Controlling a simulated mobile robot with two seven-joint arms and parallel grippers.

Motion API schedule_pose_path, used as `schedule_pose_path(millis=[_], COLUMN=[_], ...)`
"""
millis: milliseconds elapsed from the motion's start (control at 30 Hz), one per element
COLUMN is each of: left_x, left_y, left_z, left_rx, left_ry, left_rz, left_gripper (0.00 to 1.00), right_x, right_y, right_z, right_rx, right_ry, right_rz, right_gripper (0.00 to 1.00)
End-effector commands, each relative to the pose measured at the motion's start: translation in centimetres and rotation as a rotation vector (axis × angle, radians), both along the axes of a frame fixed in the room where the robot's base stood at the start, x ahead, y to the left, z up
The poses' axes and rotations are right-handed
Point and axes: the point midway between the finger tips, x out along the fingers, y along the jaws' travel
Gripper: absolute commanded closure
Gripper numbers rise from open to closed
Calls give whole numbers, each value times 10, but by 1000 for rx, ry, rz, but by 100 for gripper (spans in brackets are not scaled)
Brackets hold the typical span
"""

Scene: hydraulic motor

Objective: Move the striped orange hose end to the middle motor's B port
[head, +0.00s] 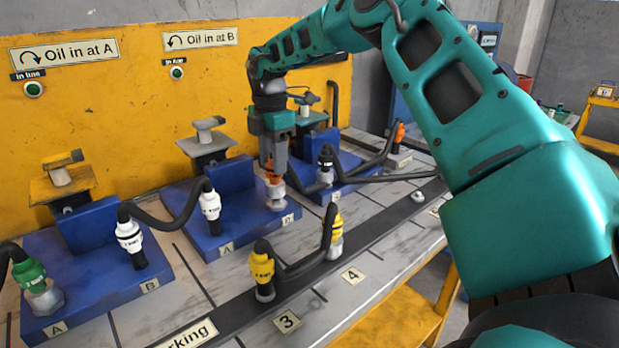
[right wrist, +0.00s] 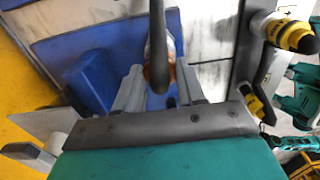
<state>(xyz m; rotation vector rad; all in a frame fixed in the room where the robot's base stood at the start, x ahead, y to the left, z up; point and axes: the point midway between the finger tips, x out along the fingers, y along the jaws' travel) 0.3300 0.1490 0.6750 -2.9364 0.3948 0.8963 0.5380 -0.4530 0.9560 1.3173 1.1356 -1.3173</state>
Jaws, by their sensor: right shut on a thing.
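The middle motor (head: 204,138) stands on a blue base (head: 232,183) with plates A and B at its front edge. My right gripper (head: 274,168) points down over the B side, shut on an orange hose end (head: 274,179). The hose end is upright and meets the metal fitting at the B port (head: 277,196); I cannot tell how deep it sits. Its stripes are not clear. In the right wrist view the jaws (right wrist: 160,85) close around the orange end (right wrist: 152,72), partly hidden by its black hose (right wrist: 158,45). My left gripper is not in view.
A white hose end (head: 210,204) stands on the middle motor's A side. Yellow hose ends (head: 262,268) stand on the dark parking strip in front. A black-and-white end (head: 326,160) is close right of my gripper. Another orange end (head: 399,134) stands farther right.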

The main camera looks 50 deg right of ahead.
Motion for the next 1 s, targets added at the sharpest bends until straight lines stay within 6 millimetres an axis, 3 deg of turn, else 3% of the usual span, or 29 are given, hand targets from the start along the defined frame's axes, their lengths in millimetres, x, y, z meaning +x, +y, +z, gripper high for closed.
schedule_pose_path(millis=[467, 900, 933, 1000], left_x=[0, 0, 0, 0], left_y=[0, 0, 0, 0], left_z=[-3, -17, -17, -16], left_rx=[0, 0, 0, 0], left_ry=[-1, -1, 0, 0], left_rz=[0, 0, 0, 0], left_gripper=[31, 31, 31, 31], right_x=[0, 0, 0, 0], right_y=[0, 0, 0, 0], right_z=[-1, -18, -18, -16], right_rx=[0, 0, 0, 0], right_ry=[-1, 0, -1, -1], right_rz=[0, 0, 0, 0], right_gripper=[100, 100, 60, 53])
